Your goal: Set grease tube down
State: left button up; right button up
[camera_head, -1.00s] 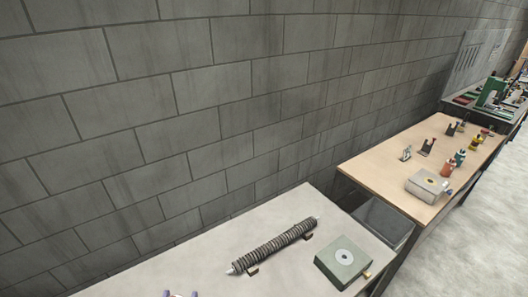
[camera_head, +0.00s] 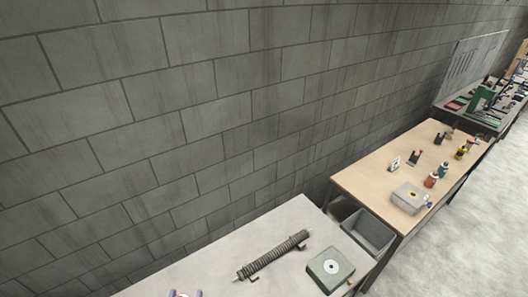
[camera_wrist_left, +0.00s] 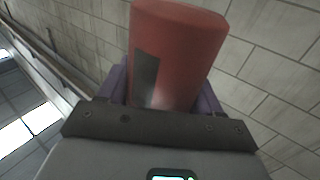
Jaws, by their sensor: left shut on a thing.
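The grease tube shows as a thick red cylinder (camera_wrist_left: 175,45) with a dark grey patch on its side in the left wrist view. My left gripper (camera_wrist_left: 165,88) is shut on it, with a purple finger on each side. In the head view, only the purple tips of my left gripper (camera_head: 185,294) show at the bottom edge, with a small bit of the tube between them. Most of the tube is hidden there. The gap between tube and table cannot be told. My right gripper is not in view.
The near grey table (camera_head: 205,265) carries a ribbed roller (camera_head: 272,256) on small supports and a greenish square block (camera_head: 330,268) with a round disc. A grey open bin (camera_head: 368,236) stands beyond it. A wooden table (camera_head: 370,180) holds bottles and small tools. A block wall runs behind.

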pick_arm(q)
jog(key=shift+r, duration=0.3)
jog(key=shift+f, duration=0.1)
jog(key=shift+f, duration=0.3)
jog(key=shift+d+f+b, duration=0.1)
jog(key=shift+f+b, duration=0.2)
jog(key=shift+b, duration=0.05)
jog(key=w+f+b, duration=0.2)
jog(key=f+b, duration=0.7)
jog(key=b, duration=0.7)
jog(key=w+f+b, duration=0.3)
jog(key=f+b, duration=0.7)
jog(key=b, duration=0.6)
jog(key=shift+d+f, duration=0.2)
jog(key=shift+f, duration=0.1)
